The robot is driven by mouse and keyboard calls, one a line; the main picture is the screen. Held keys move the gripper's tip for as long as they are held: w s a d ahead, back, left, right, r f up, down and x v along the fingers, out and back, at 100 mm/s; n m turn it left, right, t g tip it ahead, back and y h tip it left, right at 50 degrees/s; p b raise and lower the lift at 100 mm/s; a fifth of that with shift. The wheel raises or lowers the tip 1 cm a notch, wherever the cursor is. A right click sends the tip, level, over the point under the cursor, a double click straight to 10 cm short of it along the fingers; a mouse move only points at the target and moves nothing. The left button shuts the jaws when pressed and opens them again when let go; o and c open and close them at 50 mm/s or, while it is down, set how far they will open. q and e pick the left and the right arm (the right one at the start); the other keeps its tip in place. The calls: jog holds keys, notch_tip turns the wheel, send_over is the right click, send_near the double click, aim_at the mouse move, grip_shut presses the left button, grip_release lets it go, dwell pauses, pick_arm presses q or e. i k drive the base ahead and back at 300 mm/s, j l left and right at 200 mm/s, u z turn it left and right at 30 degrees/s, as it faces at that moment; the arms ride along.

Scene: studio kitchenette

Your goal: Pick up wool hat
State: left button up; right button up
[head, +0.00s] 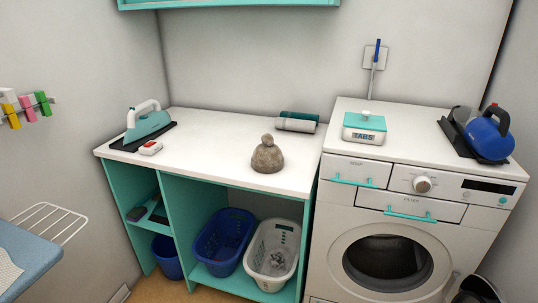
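The wool hat (267,157) is a brownish-grey knitted hat with a small bobble on top. It stands upright on the white countertop (215,150), right of the middle and near the front edge. Nothing touches it, and it is fully in view. Neither of my grippers shows in the head view.
On the counter are an iron (147,122), a red-and-white box (150,148) and rolled cloths (297,121). Baskets (223,240) sit below. An ironing board (30,256) is at left.

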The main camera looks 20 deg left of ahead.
aim_at(267, 157)
jog(key=i+j+z, duration=0.15)
jog(key=j+z, duration=0.15)
jog(key=j, duration=0.3)
jog(key=i+j+z, duration=0.1)
jog(key=j+z, duration=0.25)
jog(key=j, duration=0.25)
